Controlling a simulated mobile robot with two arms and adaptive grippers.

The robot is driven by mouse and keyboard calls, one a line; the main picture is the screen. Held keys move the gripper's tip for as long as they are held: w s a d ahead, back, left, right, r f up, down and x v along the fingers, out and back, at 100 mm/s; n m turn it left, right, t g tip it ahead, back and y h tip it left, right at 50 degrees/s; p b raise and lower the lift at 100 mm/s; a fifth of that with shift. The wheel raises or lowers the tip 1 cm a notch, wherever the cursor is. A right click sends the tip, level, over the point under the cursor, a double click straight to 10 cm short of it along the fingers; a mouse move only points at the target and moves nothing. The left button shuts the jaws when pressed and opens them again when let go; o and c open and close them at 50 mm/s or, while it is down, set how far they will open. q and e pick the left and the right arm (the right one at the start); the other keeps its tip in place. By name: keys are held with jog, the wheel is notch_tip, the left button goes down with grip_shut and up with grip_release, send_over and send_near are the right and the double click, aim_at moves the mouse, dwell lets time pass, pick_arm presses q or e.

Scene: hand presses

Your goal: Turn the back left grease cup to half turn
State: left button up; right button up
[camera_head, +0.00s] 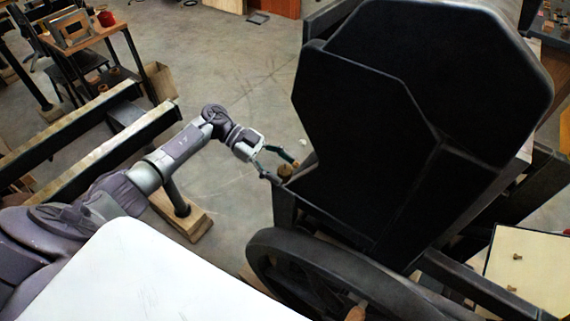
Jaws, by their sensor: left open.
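A small brown, brass-like cup (285,171), which looks like the grease cup, sits at the top left corner of the black press frame (285,207). My left gripper (286,172) reaches in from the left and is open. Its two fingertips appear on either side of the cup. I cannot tell whether they touch it. No marking of the cup's turn is readable at this size. My right gripper is not in view. Other grease cups cannot be made out.
The large black press body (420,110) rises just right of the gripper. A dark spoked wheel (290,245) is below it. A pale board (530,268) lies at right. Dark beams (90,150) and a wooden table (85,36) stand at left. Open floor (235,70) lies behind the arm.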

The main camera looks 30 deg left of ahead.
pick_arm(q)
jog(key=shift+x, duration=0.8)
jog(key=c, duration=1.2)
jog(key=shift+o, duration=0.2)
jog(key=shift+w+f+m+g+b, duration=0.1)
jog(key=shift+f+m+g+b, duration=0.35)
jog(key=shift+b, duration=0.65)
jog(key=shift+a+r+m+g+b, duration=0.1)
jog(key=shift+r+m+g+b, duration=0.25)
jog(key=shift+g, duration=0.1)
jog(key=shift+r, duration=0.1)
jog(key=o, duration=1.2)
jog(key=shift+c, duration=0.2)
